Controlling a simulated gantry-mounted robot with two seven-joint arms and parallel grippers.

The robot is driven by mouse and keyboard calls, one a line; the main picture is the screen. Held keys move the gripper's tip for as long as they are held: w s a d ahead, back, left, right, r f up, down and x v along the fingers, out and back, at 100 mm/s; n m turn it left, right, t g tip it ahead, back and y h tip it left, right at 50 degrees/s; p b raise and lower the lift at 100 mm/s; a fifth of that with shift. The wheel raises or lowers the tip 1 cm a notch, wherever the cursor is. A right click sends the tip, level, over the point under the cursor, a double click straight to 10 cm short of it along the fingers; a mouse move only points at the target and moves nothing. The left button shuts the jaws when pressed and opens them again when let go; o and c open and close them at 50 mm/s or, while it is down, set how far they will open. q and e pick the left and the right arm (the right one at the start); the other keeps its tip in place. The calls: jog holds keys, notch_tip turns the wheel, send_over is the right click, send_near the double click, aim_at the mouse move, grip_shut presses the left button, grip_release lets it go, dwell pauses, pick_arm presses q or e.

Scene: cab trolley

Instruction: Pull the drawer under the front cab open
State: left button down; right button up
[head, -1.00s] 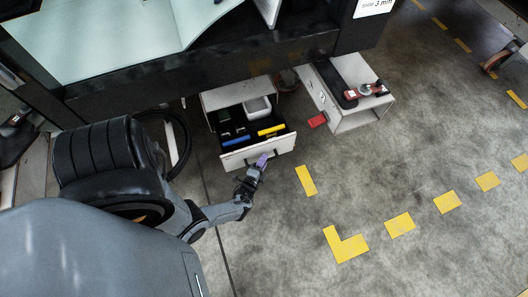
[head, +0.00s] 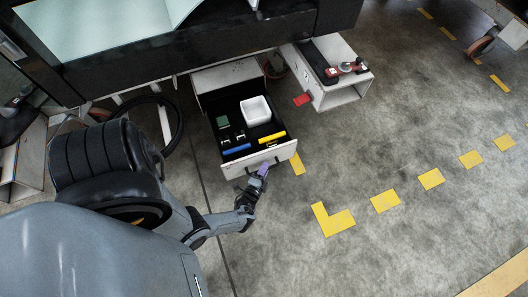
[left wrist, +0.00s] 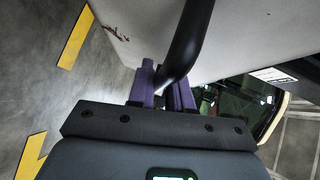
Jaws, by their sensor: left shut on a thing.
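The drawer (head: 233,118) under the front cab stands pulled out. Inside it are a white bin (head: 256,110), a green item (head: 222,122), a blue item (head: 237,149), a yellow item (head: 272,137) and small parts. My left gripper (head: 262,170) is at the drawer's white front, shut on its dark bar handle. In the left wrist view the purple fingers (left wrist: 163,92) close around the black handle (left wrist: 186,45), beside the pale drawer front (left wrist: 235,35). The right gripper is out of view.
The dark cab edge (head: 200,50) overhangs the drawer. Grey floor with yellow dashes (head: 385,201) is clear in front and right.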

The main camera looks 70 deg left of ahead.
pick_arm(q)
jog(key=shift+d, duration=0.35)
jog(key=c, duration=1.1)
grip_release()
jog(key=shift+a, duration=0.1)
jog(key=shift+c, duration=0.2)
jog(key=shift+s, duration=0.1)
